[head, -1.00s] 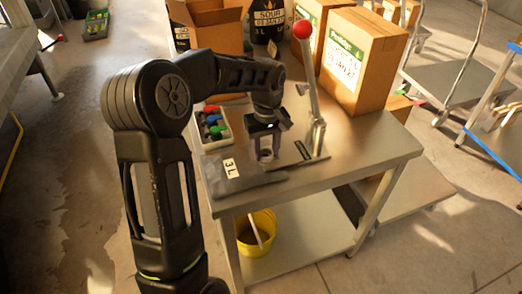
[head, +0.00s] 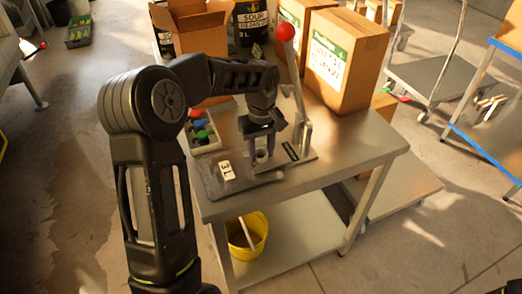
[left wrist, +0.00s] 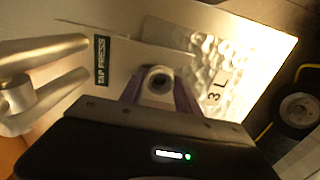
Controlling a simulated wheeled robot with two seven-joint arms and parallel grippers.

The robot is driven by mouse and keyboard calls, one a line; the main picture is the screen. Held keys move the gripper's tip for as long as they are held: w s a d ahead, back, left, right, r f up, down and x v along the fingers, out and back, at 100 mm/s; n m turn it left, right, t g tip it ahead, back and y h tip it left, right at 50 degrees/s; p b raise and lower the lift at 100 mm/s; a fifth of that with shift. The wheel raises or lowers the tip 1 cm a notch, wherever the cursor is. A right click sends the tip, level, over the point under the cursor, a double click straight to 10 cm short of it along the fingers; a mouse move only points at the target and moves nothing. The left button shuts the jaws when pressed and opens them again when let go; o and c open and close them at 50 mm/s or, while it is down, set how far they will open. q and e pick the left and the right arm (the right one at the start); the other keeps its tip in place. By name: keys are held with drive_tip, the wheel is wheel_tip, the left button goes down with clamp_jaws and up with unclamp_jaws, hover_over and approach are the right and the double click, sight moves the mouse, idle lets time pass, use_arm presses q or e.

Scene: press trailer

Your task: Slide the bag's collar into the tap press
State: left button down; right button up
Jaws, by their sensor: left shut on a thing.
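The bag (head: 215,182) is flat and grey with a "3 L" label, lying on the table's near left part; it also shows shiny in the left wrist view (left wrist: 205,62). My left gripper (head: 262,158) points down and is shut on the bag's pale ring-like collar (left wrist: 159,80), with a purple finger on each side. The tap press (head: 301,136) stands just right of the gripper, its red-knobbed lever (head: 285,32) raised. In the left wrist view its "TAP PRESS" plate (left wrist: 102,60) is left of the collar. Whether the collar touches the press cannot be told.
A tray of coloured taps (head: 203,130) sits behind the bag. An open carton (head: 200,40), a dark tub (head: 250,25) and closed cartons (head: 345,65) stand at the table's back. The table's (head: 355,150) right front is clear. A yellow bucket (head: 247,235) is below.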

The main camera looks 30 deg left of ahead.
use_arm(q)
drive_tip(key=c, duration=0.8)
unclamp_jaws()
drive_tip(key=shift+r, duration=0.1)
drive_tip(key=shift+r+p, duration=0.55)
drive_tip(key=shift+r, duration=0.1)
wheel_tip(320, 180, up, 7)
drive_tip(key=p, duration=0.4)
drive_tip(key=shift+f+p, duration=0.15)
drive_tip(key=shift+p, duration=0.15)
drive_tip(key=shift+f, duration=0.1)
